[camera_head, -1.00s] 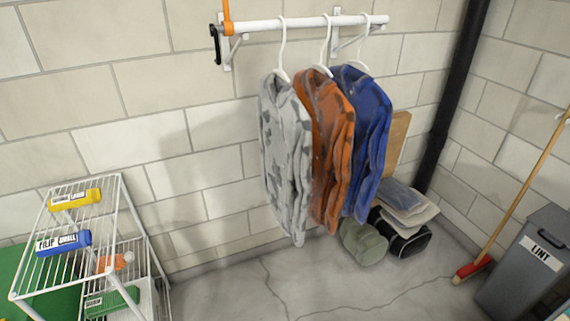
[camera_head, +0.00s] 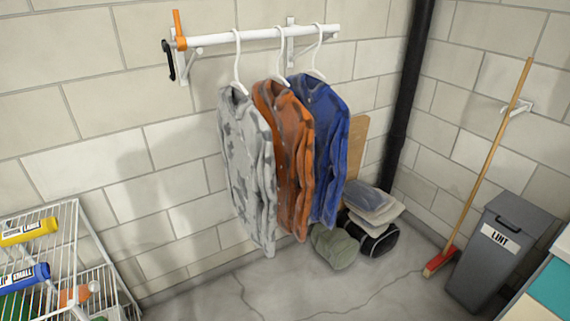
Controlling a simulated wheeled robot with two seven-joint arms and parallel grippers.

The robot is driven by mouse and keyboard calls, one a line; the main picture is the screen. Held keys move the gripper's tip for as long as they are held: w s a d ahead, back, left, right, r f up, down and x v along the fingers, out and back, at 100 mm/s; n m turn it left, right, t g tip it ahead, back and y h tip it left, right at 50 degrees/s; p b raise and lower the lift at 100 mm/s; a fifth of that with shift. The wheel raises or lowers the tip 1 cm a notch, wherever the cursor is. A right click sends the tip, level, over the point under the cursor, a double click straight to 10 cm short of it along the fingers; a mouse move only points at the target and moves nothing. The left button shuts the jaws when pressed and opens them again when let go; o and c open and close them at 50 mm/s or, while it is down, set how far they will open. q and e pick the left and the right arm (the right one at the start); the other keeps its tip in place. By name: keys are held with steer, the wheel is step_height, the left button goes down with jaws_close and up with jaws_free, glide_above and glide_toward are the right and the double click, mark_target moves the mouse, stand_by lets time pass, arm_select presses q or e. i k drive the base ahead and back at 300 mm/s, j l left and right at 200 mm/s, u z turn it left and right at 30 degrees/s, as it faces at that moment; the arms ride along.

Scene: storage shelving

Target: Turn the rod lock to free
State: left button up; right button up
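A white clothes rod (camera_head: 262,36) is fixed to the block wall on brackets. At its left end is an orange lock collar with an upright orange lever (camera_head: 178,26). A black handle-shaped part (camera_head: 168,60) hangs just left of the collar. A grey patterned shirt (camera_head: 247,165), an orange shirt (camera_head: 286,150) and a blue shirt (camera_head: 322,140) hang from the rod on white hangers. Neither of my grippers shows in the head view.
A grey lint bin (camera_head: 500,255) and a broom (camera_head: 490,165) stand at right. Folded cloths and bags (camera_head: 370,225) sit below the shirts. Floor in the middle is clear.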

mark_target(180, 41)
steer(key=i+u, duration=0.25)
steer(key=u, duration=0.25)
steer(key=i+u, duration=0.3)
steer(key=u, duration=0.2)
